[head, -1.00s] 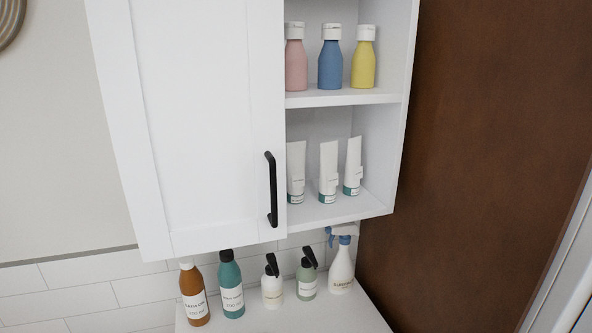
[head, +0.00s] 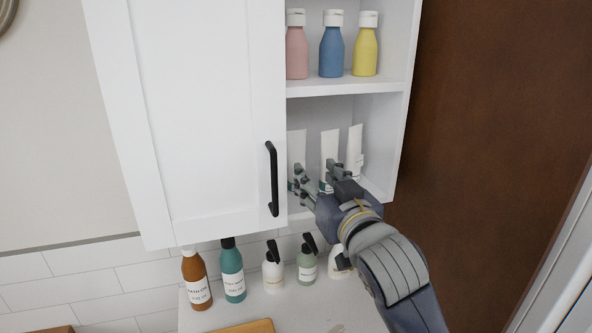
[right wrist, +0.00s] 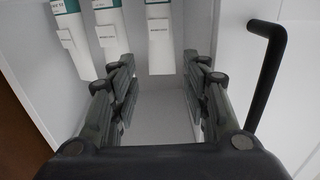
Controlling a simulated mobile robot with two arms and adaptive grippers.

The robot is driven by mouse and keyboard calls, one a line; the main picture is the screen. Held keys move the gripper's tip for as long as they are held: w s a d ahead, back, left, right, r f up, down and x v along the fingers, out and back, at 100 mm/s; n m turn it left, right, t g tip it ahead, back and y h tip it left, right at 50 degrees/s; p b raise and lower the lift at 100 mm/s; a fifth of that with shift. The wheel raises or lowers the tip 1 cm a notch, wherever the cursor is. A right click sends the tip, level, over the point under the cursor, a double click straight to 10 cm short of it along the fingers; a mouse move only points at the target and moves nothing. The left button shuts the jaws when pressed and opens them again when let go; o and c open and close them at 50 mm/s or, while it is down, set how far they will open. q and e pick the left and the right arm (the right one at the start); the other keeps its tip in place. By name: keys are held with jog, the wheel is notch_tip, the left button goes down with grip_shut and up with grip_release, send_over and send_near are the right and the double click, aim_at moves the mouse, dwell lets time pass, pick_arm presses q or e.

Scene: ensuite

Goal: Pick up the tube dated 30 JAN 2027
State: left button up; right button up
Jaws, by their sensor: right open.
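Three white tubes with teal ends stand in the lower open shelf: a left tube (head: 297,146), a middle tube (head: 330,146) and a right tube (head: 355,143). My right gripper (head: 308,182) is open in front of the left and middle tubes and hides their lower parts. The right wrist view shows the scene upside down. There the left tube (right wrist: 159,42) lies ahead between the open fingers (right wrist: 159,68), with the middle tube (right wrist: 108,30) and right tube (right wrist: 72,40) to the left. Each carries a small tag; the dates are too small to read. My left gripper is out of view.
The cabinet door with its black handle (head: 272,180) is just left of the open shelf; the handle (right wrist: 265,70) is close in the wrist view. Pink, blue (head: 331,50) and yellow bottles stand on the shelf above. Several bottles stand on the counter (head: 235,312) below.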

aim_at(298, 156)
jog(key=p+x, duration=0.1)
jog(key=x, duration=0.4)
jog(key=shift+w+a, duration=0.1)
jog(key=shift+w, duration=0.05)
jog(key=shift+w+a+p, duration=0.2)
jog(key=shift+w+p, duration=0.3)
jog(key=shift+p, duration=0.25)
jog(key=p+x, duration=0.1)
jog(key=x, duration=0.2)
jog(key=shift+f+p, duration=0.2)
jog(key=shift+p, duration=0.1)
jog(key=shift+w+a+f, duration=0.1)
jog(key=shift+w+a, duration=0.05)
jog(key=shift+w, duration=0.4)
jog(key=c, duration=0.8)
